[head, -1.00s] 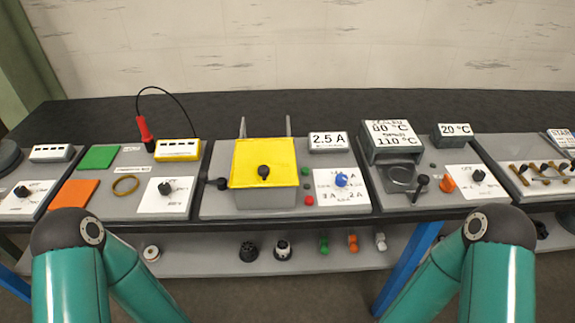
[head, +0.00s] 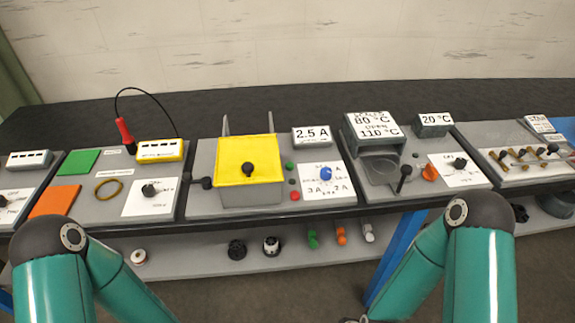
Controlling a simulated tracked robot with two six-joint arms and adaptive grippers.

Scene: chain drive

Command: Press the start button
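A small green button (head: 289,166) and a small red button (head: 295,195) sit on the grey middle panel (head: 205,207), right of a yellow-topped box (head: 248,157). No label on either button is readable, so I cannot tell which is the start button. A display reading 2.5 A (head: 312,135) stands behind them, and a blue knob (head: 326,172) is on a white dial plate to their right. Both my teal arms reach down out of the bottom of the head view.
Left of the middle panel is a station with green and orange plates (head: 56,200) and a red probe (head: 124,132). To the right stands a heater-like unit reading 80 °C and 110 °C (head: 375,128). Several small parts lie on the shelf (head: 200,262) below.

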